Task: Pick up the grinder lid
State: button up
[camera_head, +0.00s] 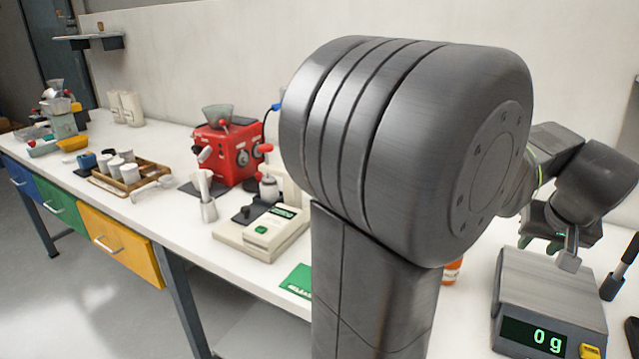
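A red grinder (228,152) with a grey, open-looking funnel hopper (217,115) stands on the white bench left of my arm. A second, smaller grey-green grinder (62,118) stands at the far left end. I cannot make out a separate grinder lid with certainty; my large arm link hides much of the bench. My gripper (568,246) points down above the back of the grey scale at the right, far from both grinders. A small light-grey piece shows at its tips; I cannot tell whether it is a finger or a held thing.
The scale (548,290) reads 0 g. A green card (297,280) lies near the front edge. Drawers hang below at left.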

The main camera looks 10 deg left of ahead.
aim_at(252, 185)
jog(key=j+u, duration=0.15)
jog(key=u, duration=0.25)
jog(key=i+u, duration=0.15)
jog(key=u, duration=0.25)
jog(key=i+j+u, duration=0.1)
jog(key=u, duration=0.3)
jog(key=i+j+u, duration=0.1)
jog(key=u, duration=0.25)
jog(key=i+j+u, duration=0.1)
jog(key=i+u, duration=0.25)
jog(key=i, duration=0.25)
jog(key=i+z, duration=0.35)
jog(key=z, duration=0.15)
jog(key=i+j+z, duration=0.2)
jog(key=i+z, duration=0.15)
jog(key=z, duration=0.15)
